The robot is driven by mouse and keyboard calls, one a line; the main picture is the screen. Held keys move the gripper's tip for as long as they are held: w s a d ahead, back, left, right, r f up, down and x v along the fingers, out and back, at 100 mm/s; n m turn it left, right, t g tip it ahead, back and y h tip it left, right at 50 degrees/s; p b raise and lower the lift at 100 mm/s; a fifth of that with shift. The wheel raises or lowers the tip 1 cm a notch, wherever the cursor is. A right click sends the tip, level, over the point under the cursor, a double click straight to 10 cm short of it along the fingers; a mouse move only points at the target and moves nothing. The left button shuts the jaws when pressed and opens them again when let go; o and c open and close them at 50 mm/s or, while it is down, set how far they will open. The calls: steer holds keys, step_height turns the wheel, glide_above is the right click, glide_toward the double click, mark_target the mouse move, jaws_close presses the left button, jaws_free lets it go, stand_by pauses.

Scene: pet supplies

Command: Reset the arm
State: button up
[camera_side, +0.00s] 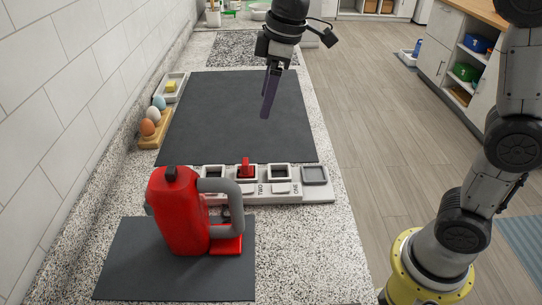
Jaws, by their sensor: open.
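My gripper (268,95) hangs above the large dark mat (215,105), fingers pointing down. It holds nothing that I can see and is clear of the objects below. From this side its fingers overlap, so the gap between them is hard to see. The rest of my arm stands at the right.
A red jug-like container (178,215) with a grey handle stands on a smaller dark mat (130,270) in front. Behind it is a white panel (315,190) with labelled square slots and a red piece (245,168). A wooden egg holder (154,134) and a white dish (170,93) sit by the wall.

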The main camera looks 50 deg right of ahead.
steer(key=s+d+r+m+t, duration=0.1)
steer(key=s+d+r, duration=0.2)
steer(key=s, duration=0.4)
steer(key=s+d+f+m+t, duration=0.1)
steer(key=s+d+f+m, duration=0.1)
steer(key=s, duration=0.6)
steer(key=s+d+f+m+t+h, duration=0.1)
steer(key=s+d+f+m, duration=0.1)
steer(key=s+f+m, duration=0.3)
steer(key=s+f, duration=0.1)
steer(key=s, duration=0.2)
steer(key=shift+s+d, duration=0.3)
steer(key=shift+s, duration=0.05)
